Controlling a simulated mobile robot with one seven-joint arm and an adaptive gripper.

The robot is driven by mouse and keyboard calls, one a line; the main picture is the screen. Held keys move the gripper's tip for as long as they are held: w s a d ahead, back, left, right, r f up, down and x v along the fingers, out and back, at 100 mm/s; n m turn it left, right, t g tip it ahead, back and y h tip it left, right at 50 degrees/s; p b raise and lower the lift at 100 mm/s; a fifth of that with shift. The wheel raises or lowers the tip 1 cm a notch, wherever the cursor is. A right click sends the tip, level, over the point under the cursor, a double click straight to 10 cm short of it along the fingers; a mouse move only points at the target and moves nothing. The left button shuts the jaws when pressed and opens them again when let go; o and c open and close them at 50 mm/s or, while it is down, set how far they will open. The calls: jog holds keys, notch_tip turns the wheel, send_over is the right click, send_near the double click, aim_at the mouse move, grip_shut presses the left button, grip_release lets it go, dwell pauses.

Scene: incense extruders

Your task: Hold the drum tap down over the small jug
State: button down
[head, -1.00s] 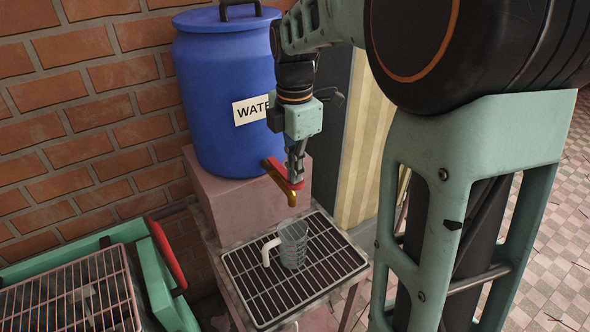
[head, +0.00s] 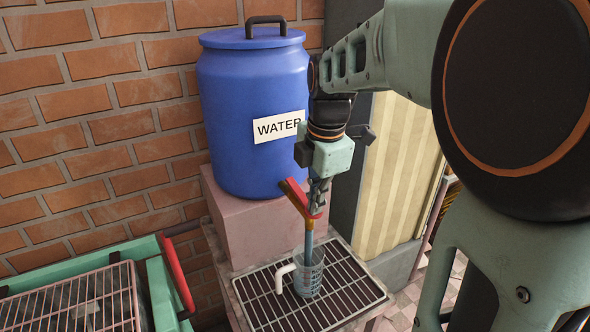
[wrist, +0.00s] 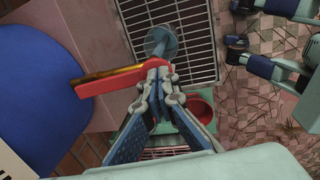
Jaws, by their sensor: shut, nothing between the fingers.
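The blue water drum (head: 250,110) stands on a pink block with its WATER label facing out. Its tap (head: 298,196) has a red lever, tilted downward in the head view. The lever also shows red in the wrist view (wrist: 122,77), with a brass edge. My gripper (head: 317,207) is shut and empty, its fingertips (wrist: 157,72) against the lever's outer end. A blue stream of water (head: 308,245) falls from the tap into the small jug (head: 314,279). The clear jug stands upright on the grate, white handle to the left, with blue water inside.
The metal grate (head: 262,311) lies under the jug, with free room around it. A green bin (head: 158,285) with a red handle and a wire rack stands at the left. A brick wall (head: 60,130) is behind, with corrugated cream panelling (head: 405,165) at the right.

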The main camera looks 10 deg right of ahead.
dwell(0.9)
jog(key=shift+r+p, duration=0.7)
jog(key=shift+r, duration=0.1)
